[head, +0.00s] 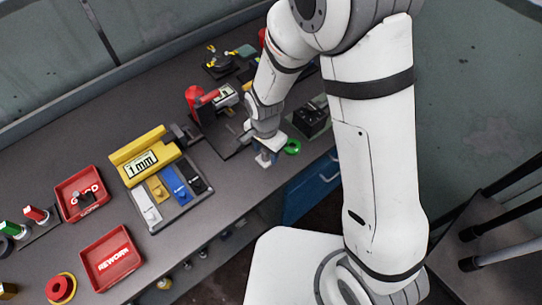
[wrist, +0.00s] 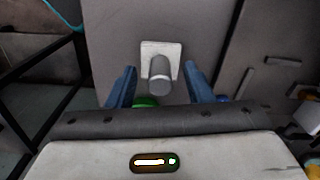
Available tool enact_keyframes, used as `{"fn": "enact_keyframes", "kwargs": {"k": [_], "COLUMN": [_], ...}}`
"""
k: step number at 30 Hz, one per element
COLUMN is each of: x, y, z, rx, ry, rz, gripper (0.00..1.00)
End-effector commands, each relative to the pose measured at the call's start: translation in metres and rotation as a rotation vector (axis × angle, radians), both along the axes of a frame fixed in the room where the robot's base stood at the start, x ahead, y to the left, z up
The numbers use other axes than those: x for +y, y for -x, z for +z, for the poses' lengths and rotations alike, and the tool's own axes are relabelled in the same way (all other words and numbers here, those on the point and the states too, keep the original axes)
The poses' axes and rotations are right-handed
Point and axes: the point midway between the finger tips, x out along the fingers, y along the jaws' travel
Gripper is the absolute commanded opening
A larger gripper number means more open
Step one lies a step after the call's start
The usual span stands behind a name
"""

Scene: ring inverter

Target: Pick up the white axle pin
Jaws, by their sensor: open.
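My gripper (wrist: 158,82) is open, with one finger on each side of the post and visible gaps. In the head view my gripper (head: 266,155) is low over the bench near its front edge, and a white base (head: 262,161) shows under it. The post is mostly hidden there.
A green ring (head: 292,147) lies close to the right of my gripper, and a black box (head: 311,120) stands behind it. A red device (head: 195,97) is at the back left. A tray (head: 166,217) with coloured blocks and red bins (head: 112,258) are further left.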

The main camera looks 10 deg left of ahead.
Motion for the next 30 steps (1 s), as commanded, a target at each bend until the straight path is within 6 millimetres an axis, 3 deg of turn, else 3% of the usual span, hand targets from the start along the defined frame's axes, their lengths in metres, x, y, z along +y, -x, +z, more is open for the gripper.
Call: {"fn": "enact_keyframes", "kwargs": {"k": [6,23,30], "x": [0.0002,0.0006,0.0009], "y": [0.0001,0.0004,0.0003], "z": [-0.0005,-0.0002,0.0001], "rx": [0.000,0.000,-0.001], "ry": [0.000,0.000,-0.001], "rz": [0.001,0.002,0.002], "gripper": [0.46,0.00,0.00]}}
